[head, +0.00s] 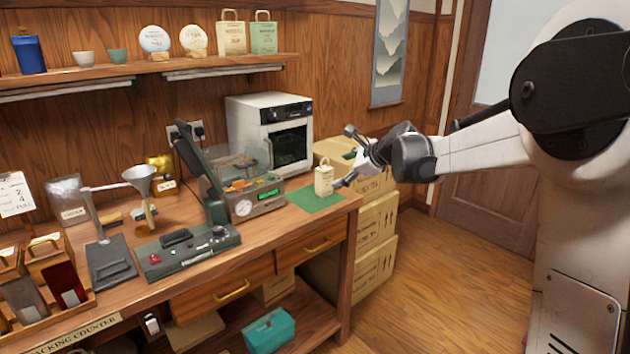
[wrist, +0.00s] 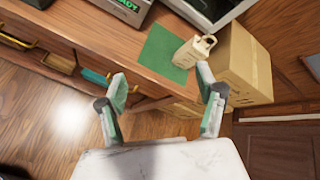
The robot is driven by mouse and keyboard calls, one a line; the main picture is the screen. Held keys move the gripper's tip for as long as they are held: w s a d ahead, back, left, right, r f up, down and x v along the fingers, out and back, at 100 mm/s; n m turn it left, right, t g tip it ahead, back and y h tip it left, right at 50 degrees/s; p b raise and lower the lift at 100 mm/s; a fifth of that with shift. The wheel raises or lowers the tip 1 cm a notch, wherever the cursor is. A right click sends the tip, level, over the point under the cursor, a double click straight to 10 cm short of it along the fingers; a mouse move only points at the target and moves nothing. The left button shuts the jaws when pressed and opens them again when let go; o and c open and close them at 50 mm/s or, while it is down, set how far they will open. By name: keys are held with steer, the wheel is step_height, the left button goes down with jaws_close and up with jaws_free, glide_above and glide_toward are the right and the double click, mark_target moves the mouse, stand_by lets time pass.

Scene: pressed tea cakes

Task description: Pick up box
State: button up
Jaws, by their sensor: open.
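A small cream box with a handle on top (head: 323,181) stands upright on the green mat (head: 312,200) at the right end of the counter. In the wrist view the cream box (wrist: 192,52) stands at the right edge of the mat (wrist: 157,56), beyond my fingertips. My gripper (head: 346,158) is open and empty, just right of the cream box in the head view. In the wrist view my gripper (wrist: 161,78) shows two green-padded fingers spread wide, with the box apart from both. Larger cardboard boxes (head: 375,225) are stacked at the counter's right end.
The top cardboard box (wrist: 243,62) stands close beside the cream box in the wrist view. A white oven (head: 250,130) and a scale with a green display (head: 262,196) stand left of the mat. Open floor (head: 440,285) lies to the right.

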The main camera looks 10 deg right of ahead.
mark_target(324, 168)
steer(key=w+d+f+m+t+y+p, duration=0.1)
steer(key=w+d+f+m, duration=0.25)
steer(key=w, duration=0.35)
steer(key=w+d+f+m+t, duration=0.1)
steer(key=w+d+f+m, duration=0.1)
steer(key=w+f+m, duration=0.4)
steer(key=shift+n, duration=0.65)
steer(key=w+a, duration=0.1)
steer(key=w, duration=0.1)
steer(key=w+a, duration=0.1)
steer(key=w, duration=0.2)
steer(key=w+a+f, duration=0.1)
steer(key=w+a, duration=0.1)
steer(key=shift+w+f, duration=0.1)
steer(key=shift+w, duration=0.3)
steer(key=shift+x, duration=2.6)
steer(key=shift+s+f, duration=0.1)
steer(key=shift+f, duration=0.05)
steer(key=c, duration=1.2)
steer(key=shift+c, duration=0.2)
step_height(324, 168, up, 4)
steer(key=shift+r, duration=0.1)
steer(key=s+a+r, duration=0.1)
steer(key=a+r, duration=0.6)
steer(key=a, duration=0.4)
steer(key=shift+s+a, duration=0.2)
steer(key=shift+a, duration=0.1)
